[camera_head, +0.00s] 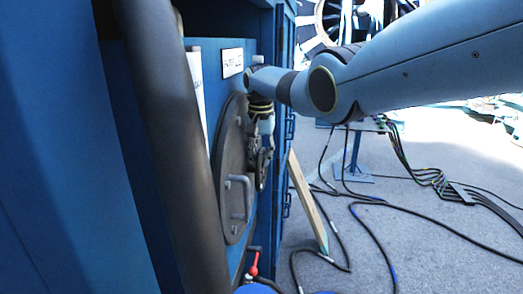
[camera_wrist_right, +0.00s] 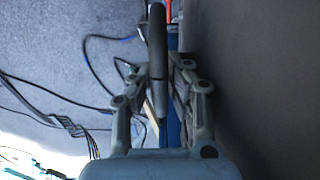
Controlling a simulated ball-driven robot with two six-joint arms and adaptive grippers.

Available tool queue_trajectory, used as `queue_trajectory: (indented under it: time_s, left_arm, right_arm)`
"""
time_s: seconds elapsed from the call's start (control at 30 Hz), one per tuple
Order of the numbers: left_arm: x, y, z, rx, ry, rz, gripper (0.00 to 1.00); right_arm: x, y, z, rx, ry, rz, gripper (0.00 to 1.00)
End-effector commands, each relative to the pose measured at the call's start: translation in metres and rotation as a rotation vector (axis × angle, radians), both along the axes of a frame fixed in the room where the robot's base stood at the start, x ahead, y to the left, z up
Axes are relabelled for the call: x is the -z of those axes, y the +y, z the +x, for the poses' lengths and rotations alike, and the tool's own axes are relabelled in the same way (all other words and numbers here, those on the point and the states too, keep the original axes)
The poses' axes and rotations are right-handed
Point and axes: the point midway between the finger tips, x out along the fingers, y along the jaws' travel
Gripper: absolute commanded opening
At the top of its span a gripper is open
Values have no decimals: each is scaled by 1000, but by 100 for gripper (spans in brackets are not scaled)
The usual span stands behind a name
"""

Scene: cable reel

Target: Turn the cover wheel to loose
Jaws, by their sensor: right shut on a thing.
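The cover wheel (camera_head: 230,145) is a round grey disc on the front of a blue cabinet, seen at a steep angle in the head view. A grey bar handle (camera_head: 247,200) stands out from its lower part. My right gripper (camera_head: 262,172) is at the wheel's right side, pointing down. In the right wrist view my right gripper (camera_wrist_right: 160,82) is shut on a dark bar handle (camera_wrist_right: 157,35), with the dark grey wheel face (camera_wrist_right: 260,80) close on the right. The gripper hides much of this handle in the head view. My left gripper is not in view.
A thick dark curved bar (camera_head: 170,150) crosses the near left. A white label (camera_head: 232,62) sits above the wheel and a red-handled valve (camera_head: 253,268) below it. A wooden plank (camera_head: 308,203) leans at the cabinet. Black cables (camera_head: 425,225) lie on the grey floor.

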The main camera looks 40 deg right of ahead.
Motion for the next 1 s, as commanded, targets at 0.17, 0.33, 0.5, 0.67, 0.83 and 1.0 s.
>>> queue_trajectory:
  time_s: [0.17, 0.33, 0.5, 0.67, 0.83, 1.0]
  left_arm:
    - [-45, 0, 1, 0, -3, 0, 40]
    - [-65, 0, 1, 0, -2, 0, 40]
    - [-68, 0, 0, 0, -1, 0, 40]
    - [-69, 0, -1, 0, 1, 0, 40]
    - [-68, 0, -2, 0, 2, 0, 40]
    - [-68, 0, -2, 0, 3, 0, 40]
  right_arm:
    - [-7, 3, -4, -1, -43, -53, 0]
    - [-2, 7, -7, -4, -126, -145, 0]
    - [4, 12, -11, -3, -216, -249, 0]
    - [5, 15, -13, -1, -282, -323, 0]
    - [5, 15, -13, 1, -297, -342, 0]
    - [5, 15, -13, 0, -296, -341, 0]
